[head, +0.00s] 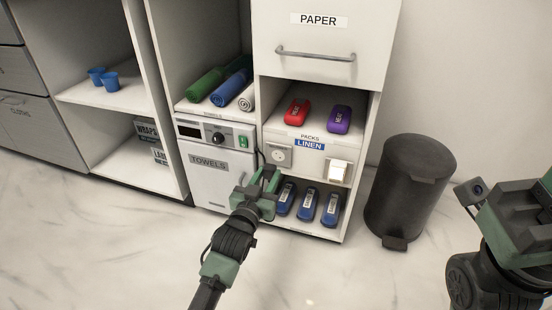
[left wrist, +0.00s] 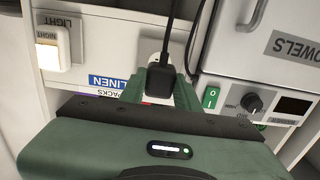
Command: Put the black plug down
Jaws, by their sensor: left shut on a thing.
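My left gripper (head: 266,182) is at the front of the low cabinet, just below the round wall socket (head: 278,156). In the left wrist view, its two green fingers (left wrist: 160,90) are shut on the black plug (left wrist: 158,80), with one finger on each side. The plug's black cord (left wrist: 172,30) runs up out of that picture. The pale socket shows partly behind the plug (left wrist: 152,58); I cannot tell whether they touch. In the head view the plug is mostly hidden by the gripper. My right arm is at the right edge; its fingertips are not clear.
Blue packs (head: 308,205) stand on the bottom shelf; red (head: 297,112) and purple (head: 339,119) packs lie above. The towel warmer (head: 215,140) is at left. A dark bin (head: 410,190) stands on the floor at right.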

